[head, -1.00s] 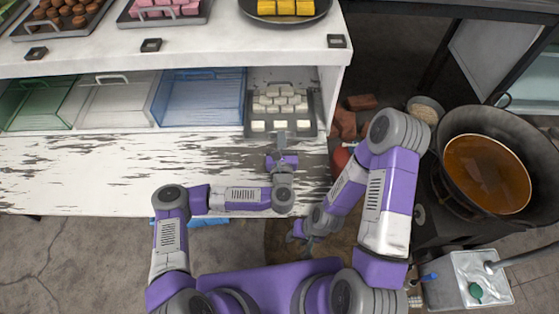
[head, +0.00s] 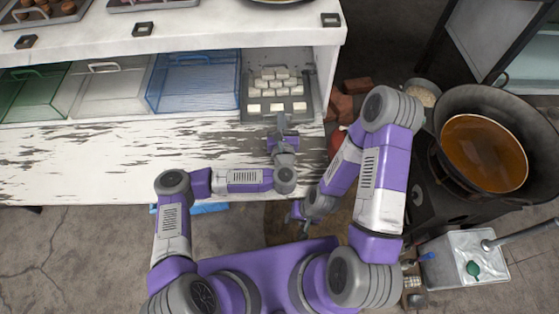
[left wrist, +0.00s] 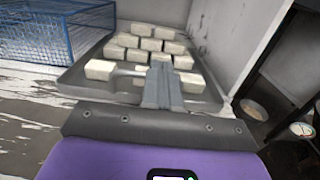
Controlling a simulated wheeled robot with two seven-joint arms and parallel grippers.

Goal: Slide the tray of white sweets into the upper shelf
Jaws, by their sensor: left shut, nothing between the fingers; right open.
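The tray (head: 247,117) of white sweets (head: 277,88) lies in the open compartment at the right end of the counter, under the upper slab. Several white block sweets sit on it in rows. It also shows in the left wrist view (left wrist: 78,82). My left gripper (head: 279,124) is at the tray's near edge, its fingers shut with nothing between them, pointing into the compartment. In the left wrist view the closed fingers (left wrist: 162,84) overlap the near part of the tray; whether they touch it I cannot tell. My right gripper (head: 296,214) hangs low, away from the counter, open and empty.
Blue (head: 198,84), clear (head: 105,90) and green (head: 30,92) bins stand left of the tray. The compartment's right wall (head: 327,85) is close to the tray. A wok of brown liquid (head: 484,153) stands at right. The worn counter front (head: 120,155) is clear.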

